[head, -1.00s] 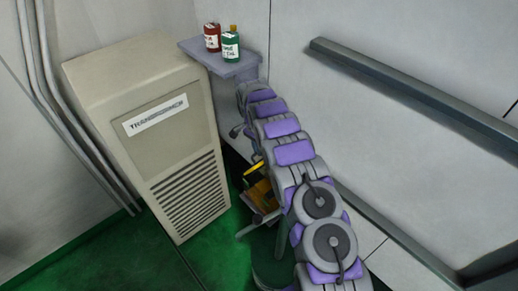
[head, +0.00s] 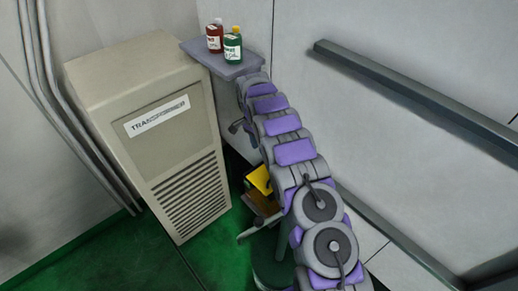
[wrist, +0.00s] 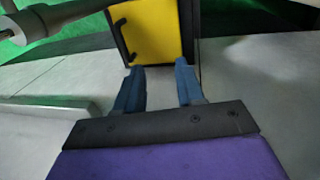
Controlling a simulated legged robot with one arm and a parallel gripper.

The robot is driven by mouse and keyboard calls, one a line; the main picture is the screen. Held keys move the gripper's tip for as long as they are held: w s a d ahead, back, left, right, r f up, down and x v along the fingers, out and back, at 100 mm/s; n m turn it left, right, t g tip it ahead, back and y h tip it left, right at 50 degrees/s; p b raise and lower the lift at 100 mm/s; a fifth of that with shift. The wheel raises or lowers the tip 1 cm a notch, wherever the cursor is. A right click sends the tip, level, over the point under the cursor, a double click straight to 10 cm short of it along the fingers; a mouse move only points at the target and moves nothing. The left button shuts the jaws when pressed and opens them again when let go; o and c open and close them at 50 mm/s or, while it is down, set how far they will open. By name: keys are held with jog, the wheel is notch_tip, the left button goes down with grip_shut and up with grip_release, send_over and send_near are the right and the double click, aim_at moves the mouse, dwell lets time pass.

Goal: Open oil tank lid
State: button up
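The oil tank lid, a yellow panel (head: 259,179), shows beside my arm in the head view, tilted over a brown-orange body (head: 265,203). Part of it is hidden by my arm. In the wrist view the yellow panel (wrist: 157,30) has a dark frame and a small dark handle at its left edge. My gripper (wrist: 159,67) has two blue fingers spread apart with nothing between them. The fingertips are close to the panel's lower edge; whether they touch it is unclear. In the head view the fingers are hidden by my arm.
A beige cabinet (head: 150,130) stands left of my arm. A grey shelf (head: 232,72) holds a red bottle (head: 215,38) and a green bottle (head: 233,47). A dark rail (head: 415,92) runs along the right wall. Green floor (head: 105,255) lies clear at front left.

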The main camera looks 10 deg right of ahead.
jog(key=s+d+r, duration=0.1)
jog(key=s, duration=1.5)
jog(key=shift+r+p, duration=0.25)
jog(key=shift+p, duration=0.15)
dwell(0.3)
